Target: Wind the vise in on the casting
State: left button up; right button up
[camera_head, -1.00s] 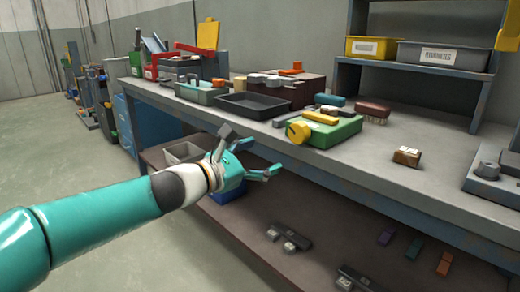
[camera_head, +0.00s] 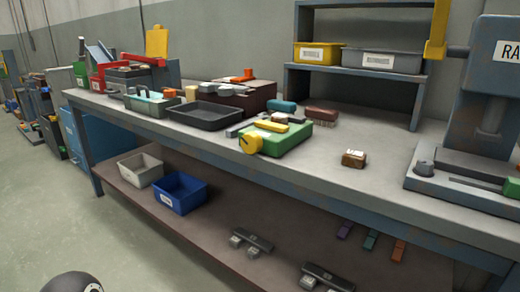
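No vise shows clearly. A green block-shaped object (camera_head: 290,142) with a yellow round knob (camera_head: 250,145) at its left end lies near the bench's front edge; I cannot tell whether it is the vise. A yellow bar (camera_head: 268,126) and a small brown-and-white piece (camera_head: 280,118) lie on top of it. A small brown block with a pale face (camera_head: 354,159) sits alone to its right; I cannot tell whether it is the casting. Neither gripper is in view. A dark rounded part at the bottom left edge seems to be mine.
A blue-grey machine (camera_head: 478,110) with a yellow lever (camera_head: 437,30) stands at right. The lower shelf holds a blue bin (camera_head: 181,205) and a white bin (camera_head: 140,170). Bench around the brown block is clear.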

aim_at(251, 142)
jog(key=u, duration=0.25)
jog(key=i, duration=0.2)
jog(key=z, duration=2.8)
jog(key=i, duration=0.2)
jog(key=z, duration=1.65)
jog(key=k, duration=1.4)
jog(key=u, duration=0.6)
jog(key=k, duration=1.5)
jog(key=u, duration=0.7)
